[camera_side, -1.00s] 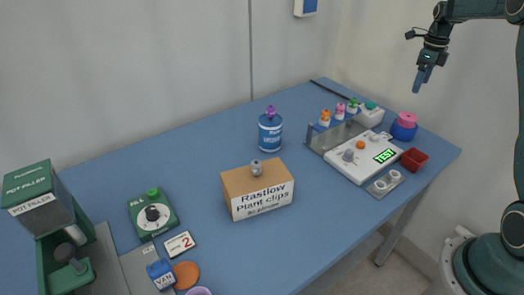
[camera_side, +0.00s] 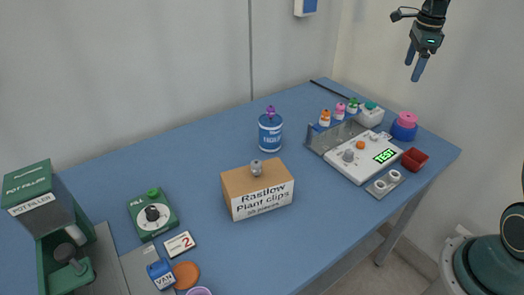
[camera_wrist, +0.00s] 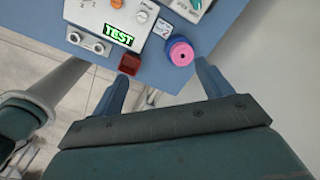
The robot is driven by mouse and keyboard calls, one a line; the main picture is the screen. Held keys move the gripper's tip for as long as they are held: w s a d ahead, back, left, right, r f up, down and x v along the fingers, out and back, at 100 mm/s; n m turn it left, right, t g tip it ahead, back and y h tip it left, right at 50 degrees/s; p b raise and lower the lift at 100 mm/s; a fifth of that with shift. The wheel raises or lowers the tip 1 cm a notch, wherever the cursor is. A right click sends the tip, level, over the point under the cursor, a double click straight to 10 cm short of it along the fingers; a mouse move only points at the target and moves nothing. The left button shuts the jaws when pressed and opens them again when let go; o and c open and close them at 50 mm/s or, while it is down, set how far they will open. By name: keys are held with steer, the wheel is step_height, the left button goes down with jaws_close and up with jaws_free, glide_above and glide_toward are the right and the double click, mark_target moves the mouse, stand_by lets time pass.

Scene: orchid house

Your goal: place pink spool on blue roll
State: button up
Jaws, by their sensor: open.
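The pink spool (camera_side: 407,119) sits on top of the blue roll (camera_side: 404,131) near the far right end of the blue table. The wrist view also shows the pink spool (camera_wrist: 181,54) over the blue roll (camera_wrist: 174,42), from above. My gripper (camera_side: 415,73) is in the air above and slightly right of them, well clear of the table. Its blue fingers are apart with nothing between them. In the wrist view my gripper (camera_wrist: 160,82) has its fingers spread, with the spool and roll beyond them.
A red tray (camera_side: 414,159) stands near the roll, beside a white tester (camera_side: 365,158) with a green TEST screen. Several small bottles stand behind the tester. A plant clips box (camera_side: 258,190) and a blue can (camera_side: 270,133) stand mid-table. Much of the front and middle table is clear.

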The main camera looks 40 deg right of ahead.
steer(key=s+a+r+n+t, duration=0.1)
steer(key=s+a+r+n, duration=0.3)
steer(key=a+n, duration=0.4)
steer(key=s+a+r+n+t, duration=0.1)
steer(key=s+a+r+n, duration=0.35)
steer(key=a, duration=0.55)
steer(key=s+a+f+n+t, duration=0.1)
steer(key=s+a+f+n, duration=0.1)
steer(key=s+a+n, duration=0.3)
steer(key=s+a+f+n+t, duration=0.1)
steer(key=s+a+f+n, duration=0.1)
steer(key=s+a+n, duration=0.4)
steer(key=s+n, duration=0.4)
steer(key=shift+f+t+y, duration=0.3)
steer(key=shift+f+t, duration=0.1)
